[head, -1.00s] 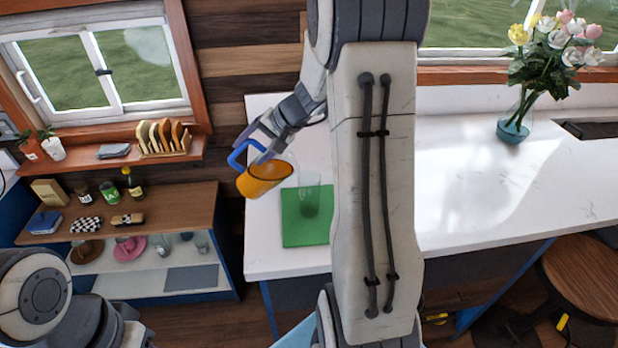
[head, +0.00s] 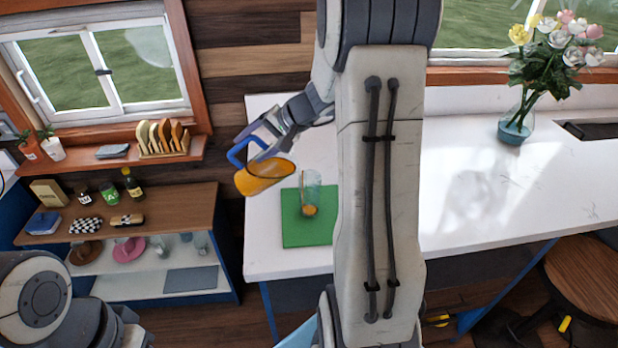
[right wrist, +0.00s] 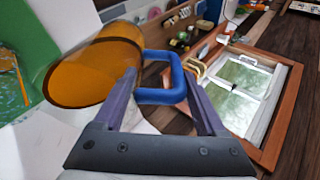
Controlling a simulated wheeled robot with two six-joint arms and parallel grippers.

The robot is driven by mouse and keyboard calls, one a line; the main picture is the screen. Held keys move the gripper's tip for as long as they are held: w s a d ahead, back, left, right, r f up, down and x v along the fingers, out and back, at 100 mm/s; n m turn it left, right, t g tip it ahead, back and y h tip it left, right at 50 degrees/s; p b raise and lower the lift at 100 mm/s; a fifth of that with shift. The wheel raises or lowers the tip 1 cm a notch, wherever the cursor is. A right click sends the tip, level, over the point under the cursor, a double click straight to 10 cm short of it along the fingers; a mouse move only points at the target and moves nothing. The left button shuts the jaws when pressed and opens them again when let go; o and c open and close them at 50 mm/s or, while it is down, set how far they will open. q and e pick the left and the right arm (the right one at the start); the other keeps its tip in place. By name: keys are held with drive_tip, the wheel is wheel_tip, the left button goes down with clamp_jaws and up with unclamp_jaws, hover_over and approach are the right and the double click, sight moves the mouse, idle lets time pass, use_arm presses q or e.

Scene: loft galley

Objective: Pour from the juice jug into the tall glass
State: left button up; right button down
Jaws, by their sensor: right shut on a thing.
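The juice jug (head: 262,178) is see-through, with orange juice inside and a blue handle (head: 236,153). My right gripper (head: 263,142) is shut on that handle and holds the jug up in the air, strongly tilted. In the right wrist view the jug (right wrist: 95,72) lies nearly on its side, with the handle (right wrist: 168,92) between my fingers. The tall glass (head: 312,188) stands upright on a green mat (head: 292,236), just right of the jug, with some orange juice at its bottom. No clear stream shows in the head view. My left gripper is out of view.
The white counter (head: 285,262) carries the mat, with its left edge below the jug. A flower vase (head: 514,128) stands far right. A shelf unit (head: 190,205) with jars and hats is at left. My right forearm hides the counter's middle.

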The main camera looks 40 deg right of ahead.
sight(236, 159)
drive_tip(key=shift+s+d+r+t+y+b, duration=0.15)
drive_tip(key=shift+d+r+t+y+b, duration=0.1)
drive_tip(key=shift+r, duration=0.15)
drive_tip(key=shift+s+d+r+t+y+b, duration=0.1)
drive_tip(key=shift+r+t+y+b, duration=0.05)
drive_tip(key=shift+r+t+y, duration=0.15)
idle(2.0)
